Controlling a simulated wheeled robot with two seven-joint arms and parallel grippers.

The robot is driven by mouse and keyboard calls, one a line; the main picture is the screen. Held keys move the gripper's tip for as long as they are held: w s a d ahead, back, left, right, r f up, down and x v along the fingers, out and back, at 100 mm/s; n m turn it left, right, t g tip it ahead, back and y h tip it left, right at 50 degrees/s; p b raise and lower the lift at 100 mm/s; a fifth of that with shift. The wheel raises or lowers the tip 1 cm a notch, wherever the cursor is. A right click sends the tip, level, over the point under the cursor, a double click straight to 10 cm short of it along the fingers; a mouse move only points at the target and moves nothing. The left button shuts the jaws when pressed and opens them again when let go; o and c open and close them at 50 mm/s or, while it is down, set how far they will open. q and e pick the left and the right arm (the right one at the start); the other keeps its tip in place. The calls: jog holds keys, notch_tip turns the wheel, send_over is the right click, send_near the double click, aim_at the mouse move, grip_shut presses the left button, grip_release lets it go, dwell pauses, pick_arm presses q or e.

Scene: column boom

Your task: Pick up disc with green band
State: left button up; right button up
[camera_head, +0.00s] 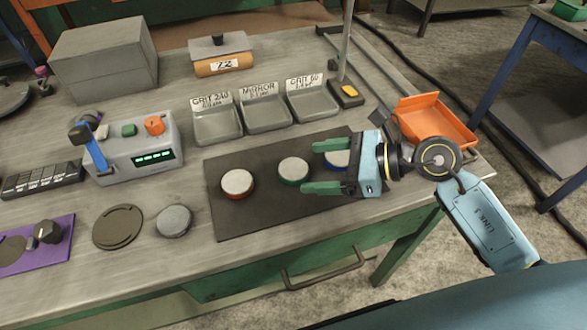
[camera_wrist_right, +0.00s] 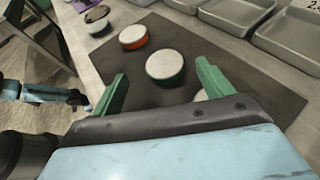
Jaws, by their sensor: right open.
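The disc with green band (camera_head: 293,170) has a pale top and lies on the dark mat, between the red-banded disc (camera_head: 238,183) and the blue-banded disc (camera_head: 337,160). My right gripper (camera_head: 311,167) is open, its green fingers pointing left over the mat. The green-banded disc is just beyond the fingertips, and the blue-banded disc is partly hidden below the gripper. In the right wrist view the green-banded disc (camera_wrist_right: 165,67) shows ahead, roughly between the fingers (camera_wrist_right: 162,72), with nothing held.
The dark mat (camera_head: 230,218) lies on a grey workbench. Labelled grey trays (camera_head: 217,125) stand behind it, and an orange tray (camera_head: 437,120) is at the right. A plain grey disc (camera_head: 174,221) and a control box (camera_head: 138,150) are left of the mat.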

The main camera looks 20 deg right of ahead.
aim_at(293, 168)
jog(key=x, duration=0.4)
jog(key=shift+w+d+f, duration=0.15)
jog(key=shift+d+f, duration=0.05)
jog(key=shift+d, duration=0.05)
jog(key=shift+w+a+f, duration=0.2)
jog(key=shift+a, duration=0.15)
pick_arm(q)
jog(key=shift+w+d+r, duration=0.1)
jog(key=shift+w+r, duration=0.1)
jog(key=shift+w, duration=0.7)
